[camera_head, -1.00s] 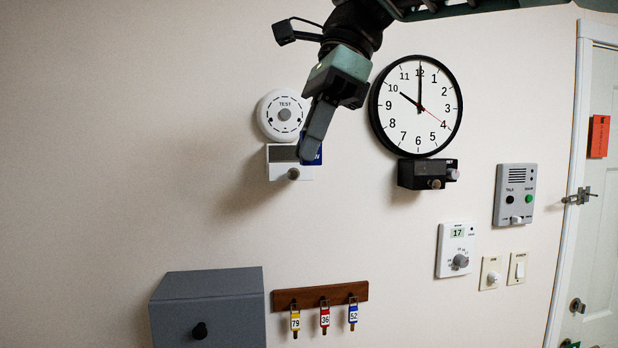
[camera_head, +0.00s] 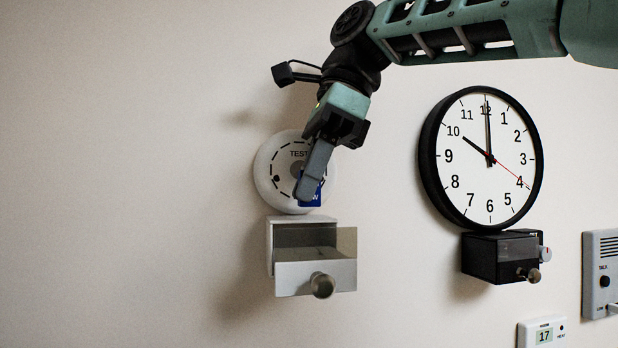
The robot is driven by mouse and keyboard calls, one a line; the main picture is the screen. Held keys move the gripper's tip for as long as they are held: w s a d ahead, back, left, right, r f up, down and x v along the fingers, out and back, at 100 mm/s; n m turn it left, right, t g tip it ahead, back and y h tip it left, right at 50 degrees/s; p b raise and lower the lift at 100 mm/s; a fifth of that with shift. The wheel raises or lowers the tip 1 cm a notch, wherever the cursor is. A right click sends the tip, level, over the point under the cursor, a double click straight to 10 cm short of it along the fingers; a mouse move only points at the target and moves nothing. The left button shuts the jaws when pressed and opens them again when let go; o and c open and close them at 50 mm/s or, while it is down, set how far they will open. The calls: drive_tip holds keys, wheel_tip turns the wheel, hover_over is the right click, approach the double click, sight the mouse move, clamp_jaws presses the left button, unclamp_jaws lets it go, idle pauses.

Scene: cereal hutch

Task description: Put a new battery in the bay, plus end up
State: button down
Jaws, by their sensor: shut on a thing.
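My gripper (camera_head: 308,192) points down in front of the smoke alarm (camera_head: 264,180). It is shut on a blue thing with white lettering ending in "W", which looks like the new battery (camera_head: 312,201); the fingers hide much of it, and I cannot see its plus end. Below it, a white box with a pulled-out drawer (camera_head: 289,278) and a round knob is on the wall under the alarm. The drawer looks like the bay; its top is open, and its floor shows only in part. The battery is above the drawer, apart from it.
A round wall clock (camera_head: 487,205) hangs to the right, with a black box (camera_head: 497,259) with knobs beneath it. An intercom (camera_head: 603,275) and a thermostat (camera_head: 543,334) are at the lower right. The wall at left is bare.

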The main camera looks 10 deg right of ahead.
drive_tip(key=shift+f, duration=1)
wheel_tip(320, 180, down, 2)
drive_tip(key=b, duration=0.2)
drive_tip(key=shift+s+f+b, duration=0.1)
drive_tip(key=shift+f+b, duration=0.1)
drive_tip(key=shift+b, duration=0.2)
drive_tip(key=shift+r+p, duration=0.1)
drive_tip(key=shift+p, duration=0.25)
drive_tip(key=shift+f, duration=1.3)
idle(1.3)
